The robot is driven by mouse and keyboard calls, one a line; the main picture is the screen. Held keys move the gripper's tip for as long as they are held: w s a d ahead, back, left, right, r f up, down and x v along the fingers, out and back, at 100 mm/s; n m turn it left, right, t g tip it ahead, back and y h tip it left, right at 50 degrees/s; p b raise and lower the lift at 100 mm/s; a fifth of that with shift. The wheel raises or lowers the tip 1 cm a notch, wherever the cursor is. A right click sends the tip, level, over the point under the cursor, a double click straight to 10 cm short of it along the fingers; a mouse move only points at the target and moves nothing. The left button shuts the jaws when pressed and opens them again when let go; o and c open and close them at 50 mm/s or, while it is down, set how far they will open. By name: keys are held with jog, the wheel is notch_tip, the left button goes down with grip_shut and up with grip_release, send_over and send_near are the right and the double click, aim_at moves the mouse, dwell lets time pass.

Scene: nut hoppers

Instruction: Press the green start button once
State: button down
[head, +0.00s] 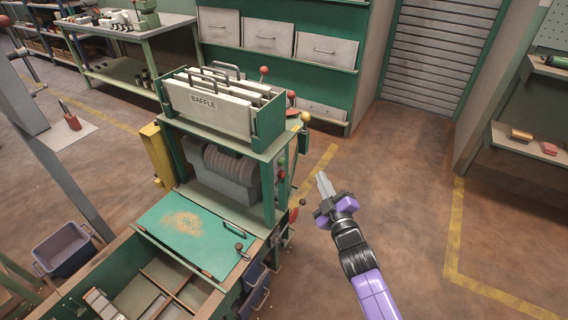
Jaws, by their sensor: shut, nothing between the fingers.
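A small round green part (282,161), which looks like the green start button, shows on the right side of the green machine (270,190). It is small, and I cannot tell whether it is pressed. My gripper (322,178) is to the right of the machine and slightly lower in the picture than the green part. Its fingers are shut with nothing between them, pointing up and left. A gap of floor shows between the fingertips and the machine.
Red knobs (293,215) and a yellow knob (305,116) stick out on the same side. A rack marked BAFFLE (207,105) sits on top. A green lid (180,232) covers part of the front bin. Open floor (400,190) lies to the right.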

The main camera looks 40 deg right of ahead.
aim_at(282, 162)
jog(key=w+a+b, duration=0.3)
jog(key=w+b, duration=0.5)
jog(key=b, duration=0.2)
jog(key=shift+w, duration=0.1)
jog(key=shift+w+b, duration=0.1)
jog(key=shift+b, duration=0.25)
dwell(1.7)
jog(key=shift+w+a, duration=0.1)
jog(key=shift+w, duration=0.2)
jog(key=shift+w+a+b, duration=0.2)
jog(key=shift+w+b, duration=0.25)
jog(key=shift+b, duration=0.15)
dwell(0.6)
jog(key=shift+s, duration=0.1)
dwell(0.3)
jog(key=shift+s+d+p, duration=0.3)
jog(key=shift+s+p, duration=0.45)
jog(key=shift+p, duration=0.15)
